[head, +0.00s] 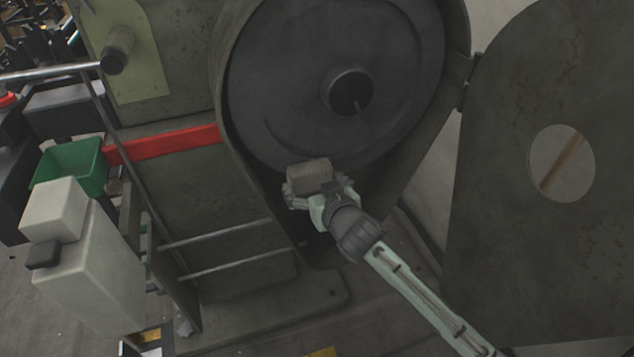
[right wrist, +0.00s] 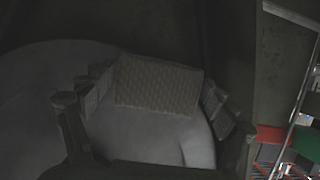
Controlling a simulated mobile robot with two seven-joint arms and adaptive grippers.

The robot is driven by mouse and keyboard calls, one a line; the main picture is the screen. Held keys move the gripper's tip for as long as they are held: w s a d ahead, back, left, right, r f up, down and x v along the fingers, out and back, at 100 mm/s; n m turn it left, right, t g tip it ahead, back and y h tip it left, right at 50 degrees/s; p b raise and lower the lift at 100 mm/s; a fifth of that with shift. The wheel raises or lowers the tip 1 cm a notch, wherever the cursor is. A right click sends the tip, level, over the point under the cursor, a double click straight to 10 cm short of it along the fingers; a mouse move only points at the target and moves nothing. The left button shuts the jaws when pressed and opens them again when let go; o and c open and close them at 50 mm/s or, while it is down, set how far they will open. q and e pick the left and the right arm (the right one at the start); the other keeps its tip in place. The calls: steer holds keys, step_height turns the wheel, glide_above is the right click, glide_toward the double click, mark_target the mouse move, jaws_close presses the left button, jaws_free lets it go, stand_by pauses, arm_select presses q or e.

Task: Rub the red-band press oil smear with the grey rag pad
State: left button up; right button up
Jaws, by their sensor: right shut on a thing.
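The press with the red band (head: 165,143) has its round guard open, showing a large dark flywheel (head: 270,90) with a dark hub. My right gripper (head: 312,190) is at the lower edge of the flywheel, shut on the grey rag pad (head: 310,175). In the right wrist view the textured pad (right wrist: 157,86) sits between the two fingers, in front of a pale curved surface. I cannot tell whether the pad touches the flywheel. I cannot make out the oil smear. My left gripper is not in view.
The open guard door (head: 520,230), with a round window, stands at the right. Metal rails (head: 225,262) cross the press's lower left. A green bin (head: 75,165) and a pale box-shaped unit (head: 90,275) stand at the left.

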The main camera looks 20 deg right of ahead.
steer(key=shift+w+d, duration=0.15)
steer(key=shift+d, duration=3.8)
steer(key=shift+w, duration=0.15)
steer(key=shift+s+a, duration=0.2)
steer(key=shift+a, duration=3.75)
steer(key=s, duration=0.6)
steer(key=shift+d, duration=0.15)
steer(key=shift+s+f, duration=0.1)
steer(key=shift+s, duration=1.4)
